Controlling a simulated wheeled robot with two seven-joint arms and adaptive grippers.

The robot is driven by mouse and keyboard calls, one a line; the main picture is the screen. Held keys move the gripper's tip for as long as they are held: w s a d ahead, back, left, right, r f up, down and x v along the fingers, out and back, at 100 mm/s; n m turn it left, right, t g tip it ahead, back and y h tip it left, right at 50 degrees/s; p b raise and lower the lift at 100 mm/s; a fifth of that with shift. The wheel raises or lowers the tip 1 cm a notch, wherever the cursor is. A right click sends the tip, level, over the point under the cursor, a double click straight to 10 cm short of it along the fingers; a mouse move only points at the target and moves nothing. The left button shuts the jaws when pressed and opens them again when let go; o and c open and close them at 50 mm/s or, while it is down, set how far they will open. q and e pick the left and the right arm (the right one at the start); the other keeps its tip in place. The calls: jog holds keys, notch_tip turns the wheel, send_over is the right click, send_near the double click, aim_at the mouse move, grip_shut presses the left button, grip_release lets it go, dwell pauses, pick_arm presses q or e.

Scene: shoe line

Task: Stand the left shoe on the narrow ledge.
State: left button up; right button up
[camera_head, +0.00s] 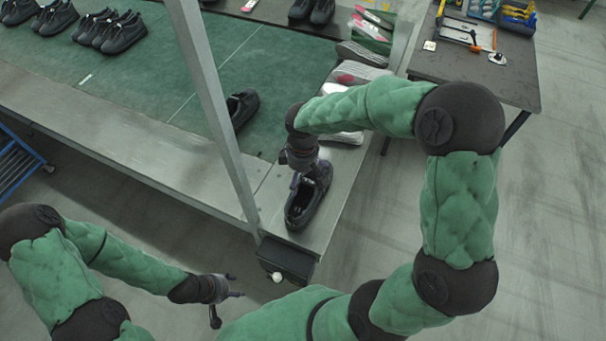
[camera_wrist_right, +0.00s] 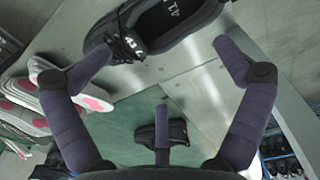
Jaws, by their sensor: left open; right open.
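One black shoe (camera_head: 308,200) sits sole down on the metal ledge (camera_head: 335,205) at the near right corner of the line. In the right wrist view this shoe (camera_wrist_right: 165,28) is at the top. A second black shoe (camera_head: 242,107) lies on the green belt, partly behind the grey post; it also shows low in the wrist view (camera_wrist_right: 176,134). My right gripper (camera_head: 299,178) is open, just over the ledge shoe's far end; contact is unclear. My left gripper (camera_head: 232,287) is open and empty, in front of the line.
A slanted grey post (camera_head: 215,100) rises from the front edge, with a dark box (camera_head: 285,260) at its foot. Pale soles (camera_head: 350,78) lie along the right edge behind my right arm. More black shoes (camera_head: 110,30) stand far left. A tool table (camera_head: 480,65) is at right.

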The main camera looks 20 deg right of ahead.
notch_tip(320, 180, up, 12)
dwell(0.8)
jog(key=shift+s+a+f, duration=0.1)
jog(key=shift+s, duration=0.05)
dwell(0.4)
